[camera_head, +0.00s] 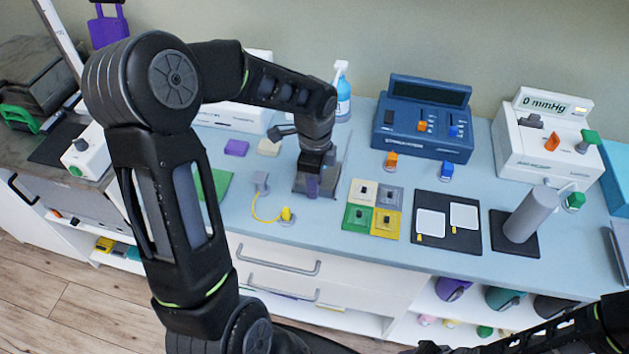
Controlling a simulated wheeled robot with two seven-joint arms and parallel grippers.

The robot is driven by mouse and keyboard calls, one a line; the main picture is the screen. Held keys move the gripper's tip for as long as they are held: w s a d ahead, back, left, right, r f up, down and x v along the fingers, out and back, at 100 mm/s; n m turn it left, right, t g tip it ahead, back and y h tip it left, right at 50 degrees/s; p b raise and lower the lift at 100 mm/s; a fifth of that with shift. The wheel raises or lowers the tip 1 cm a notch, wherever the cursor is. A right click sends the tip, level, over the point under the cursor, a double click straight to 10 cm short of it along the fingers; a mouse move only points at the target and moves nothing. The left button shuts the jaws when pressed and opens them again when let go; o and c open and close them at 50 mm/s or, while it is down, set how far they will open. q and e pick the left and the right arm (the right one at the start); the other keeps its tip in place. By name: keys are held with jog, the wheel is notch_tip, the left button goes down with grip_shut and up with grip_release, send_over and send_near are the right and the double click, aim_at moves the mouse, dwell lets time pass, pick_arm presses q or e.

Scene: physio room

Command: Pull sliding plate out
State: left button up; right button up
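My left gripper (312,183) points down over the blue counter (330,228), at a small grey stand (337,172) with a flat base. The gripper and wrist cover much of this stand. I cannot make out which part is the sliding plate, nor whether the fingers touch it. A purplish part shows at the fingertips, but I cannot tell whether it is held or whether the fingers are open. Part of my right arm shows at the lower right; its gripper cannot be made out.
A grey block with a yellow cable and plug (286,214) lies left of the stand. Coloured tiles (357,217), a black mat with white pads (447,240) and a grey cylinder (530,215) lie to the right. A blue device (424,118) and a white mmHg device (545,140) stand behind.

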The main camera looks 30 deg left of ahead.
pick_arm(q)
jog(key=shift+o, duration=0.3)
jog(key=shift+r, duration=0.1)
notch_tip(320, 180, up, 8)
jog(key=shift+f+b, duration=0.2)
jog(key=shift+b, duration=0.25)
dwell(0.4)
